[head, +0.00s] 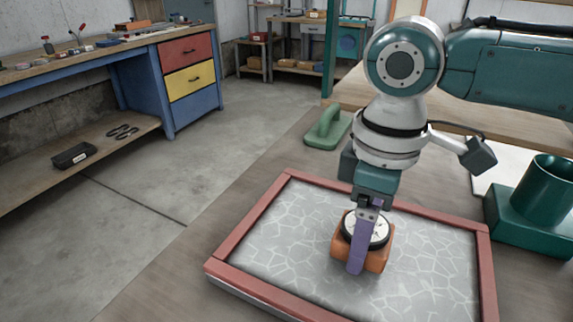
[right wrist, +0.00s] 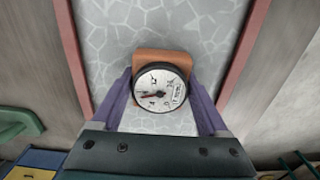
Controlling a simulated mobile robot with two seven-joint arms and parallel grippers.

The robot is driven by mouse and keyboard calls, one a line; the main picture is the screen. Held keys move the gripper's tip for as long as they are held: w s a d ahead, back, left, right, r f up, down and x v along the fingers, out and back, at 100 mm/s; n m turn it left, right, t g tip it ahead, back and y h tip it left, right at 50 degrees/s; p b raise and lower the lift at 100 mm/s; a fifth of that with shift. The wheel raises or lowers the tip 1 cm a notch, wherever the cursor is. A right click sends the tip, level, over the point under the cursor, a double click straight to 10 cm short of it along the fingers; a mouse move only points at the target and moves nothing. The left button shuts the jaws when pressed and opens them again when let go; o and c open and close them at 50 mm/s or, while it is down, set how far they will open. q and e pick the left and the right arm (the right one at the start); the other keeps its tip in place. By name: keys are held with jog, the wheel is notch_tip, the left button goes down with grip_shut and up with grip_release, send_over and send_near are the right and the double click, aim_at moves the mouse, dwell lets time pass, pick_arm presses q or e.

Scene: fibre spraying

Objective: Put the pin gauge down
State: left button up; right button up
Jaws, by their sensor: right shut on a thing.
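The pin gauge (head: 378,262) has an orange block body and a round white dial with a black rim, facing up. It is over the grey crack-patterned panel with a red frame (head: 245,230). My right gripper (head: 362,255) points down, its purple fingers shut on the gauge's sides. In the right wrist view the gauge (right wrist: 160,88) sits between both fingers, dial toward the camera. I cannot tell whether its underside touches the panel. My left gripper is not in view.
A green float-like tool (head: 327,130) lies behind the framed panel. A dark green cylindrical holder (head: 540,205) stands at the right. The panel surface around the gauge is clear. A blue workbench (head: 150,75) with drawers stands at the back left.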

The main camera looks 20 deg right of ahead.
jog(key=shift+f, duration=0.15)
jog(key=o, duration=1.5)
